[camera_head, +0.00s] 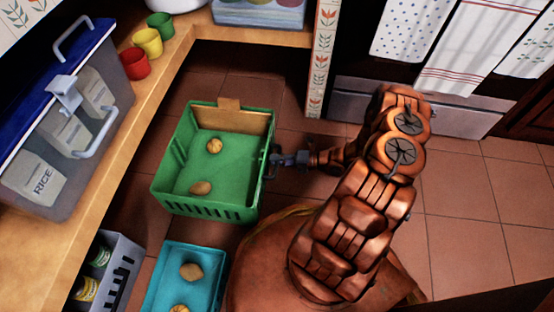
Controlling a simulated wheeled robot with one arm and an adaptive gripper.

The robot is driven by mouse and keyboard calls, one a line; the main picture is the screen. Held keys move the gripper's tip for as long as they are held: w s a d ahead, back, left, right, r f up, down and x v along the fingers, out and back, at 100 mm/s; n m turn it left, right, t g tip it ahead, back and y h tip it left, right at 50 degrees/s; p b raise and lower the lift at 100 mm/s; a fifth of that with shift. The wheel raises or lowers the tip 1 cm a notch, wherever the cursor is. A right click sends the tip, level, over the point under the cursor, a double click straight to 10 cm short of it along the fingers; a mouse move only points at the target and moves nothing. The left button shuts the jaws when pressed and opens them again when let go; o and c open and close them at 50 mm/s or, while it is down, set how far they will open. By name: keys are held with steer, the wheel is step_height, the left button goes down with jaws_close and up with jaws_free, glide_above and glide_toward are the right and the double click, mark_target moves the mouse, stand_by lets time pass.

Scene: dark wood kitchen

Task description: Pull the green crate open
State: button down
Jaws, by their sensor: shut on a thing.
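The green crate (166,193) stands pulled out over the tiled floor, clear of the wooden shelf to its left. Two round tan things (214,146) that look like potatoes or onions lie in it, and a wooden board is at its back wall. My gripper (274,160) is at the crate's right wall, shut on its rim or handle. The exact grip point is small and partly hidden by the fingers.
A blue crate (158,283) with tan items stands below the green one, and a grey crate (124,270) with cans is left of it. A blue-lidded bin (60,190) and cups (148,42) stand on the wooden counter. Tiled floor (475,210) is free at the right.

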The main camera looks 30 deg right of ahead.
steer(key=c, duration=1.5)
jaws_free()
steer(key=shift+w+d, duration=0.1)
steer(key=shift+d, duration=0.15)
steer(key=o, duration=0.4)
steer(key=shift+a, duration=0.2)
steer(key=shift+c, duration=0.2)
steer(key=v, duration=1.2)
